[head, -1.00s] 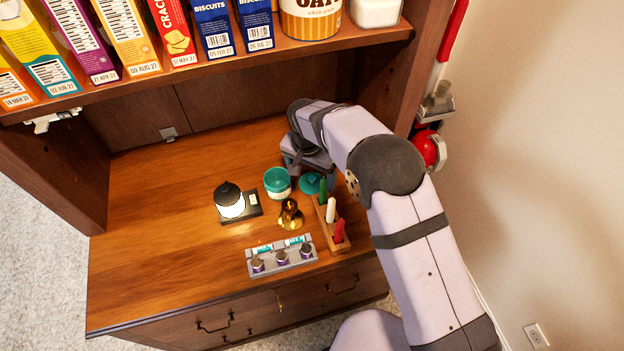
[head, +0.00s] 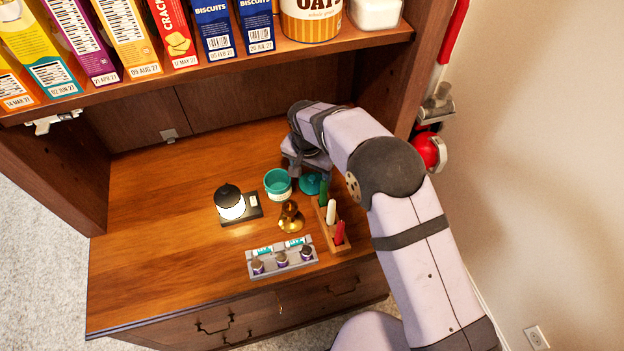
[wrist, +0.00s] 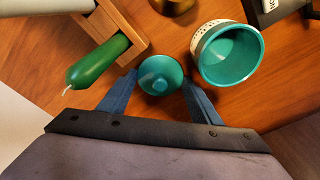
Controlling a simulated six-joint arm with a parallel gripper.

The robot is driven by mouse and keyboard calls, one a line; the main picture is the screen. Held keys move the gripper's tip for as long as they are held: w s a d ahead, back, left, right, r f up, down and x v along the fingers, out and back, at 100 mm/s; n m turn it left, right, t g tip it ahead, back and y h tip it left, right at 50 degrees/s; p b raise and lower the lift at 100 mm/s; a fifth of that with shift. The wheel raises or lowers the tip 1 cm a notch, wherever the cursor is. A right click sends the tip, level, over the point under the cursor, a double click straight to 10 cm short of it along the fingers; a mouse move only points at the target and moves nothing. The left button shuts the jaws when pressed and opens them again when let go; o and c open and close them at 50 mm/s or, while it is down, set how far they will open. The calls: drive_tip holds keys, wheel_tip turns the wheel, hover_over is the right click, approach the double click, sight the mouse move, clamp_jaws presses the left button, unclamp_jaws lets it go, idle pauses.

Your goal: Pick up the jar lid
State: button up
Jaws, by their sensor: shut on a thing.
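The teal jar lid (wrist: 160,75), round with a small knob on top, lies between the two blue fingers of my gripper (wrist: 160,78) in the wrist view. My gripper is shut on it, one finger against each side. In the head view the lid (head: 312,184) shows just below my wrist, and my fingers are mostly hidden there. The open jar (wrist: 228,53), white outside and teal inside, stands right of the lid in the wrist view. In the head view the jar (head: 278,184) stands just left of the lid. I cannot tell whether the lid touches the wood.
A wooden holder (head: 344,246) with green (wrist: 98,62), white and red candles stands close beside the lid. A brass bell (head: 291,217), a lit lamp (head: 229,202) and a grey rack (head: 282,262) of small jars stand nearby. A shelf of boxes hangs above. The hutch top's left side is clear.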

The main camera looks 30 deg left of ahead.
sight(311, 178)
wheel_tip(311, 178, up, 9)
drive_tip(key=shift+f+b, duration=0.1)
drive_tip(key=shift+b, duration=0.8)
drive_tip(key=s+a+r+n+p, duration=0.15)
drive_tip(key=s+r+p, duration=0.5)
drive_tip(key=p, duration=0.75)
drive_tip(key=a+f+n+y, duration=0.1)
drive_tip(key=a+n, duration=0.4)
drive_tip(key=n, duration=0.5)
drive_tip(key=shift+w+a+f+n+g+b, duration=0.2)
drive_tip(key=shift+f+n+g+b, duration=0.15)
drive_tip(key=shift+f, duration=0.45)
drive_tip(key=shift+f, duration=0.15)
drive_tip(key=shift+f+b, duration=2)
drive_tip(key=shift+f, duration=1.05)
drive_tip(key=shift+f, duration=0.15)
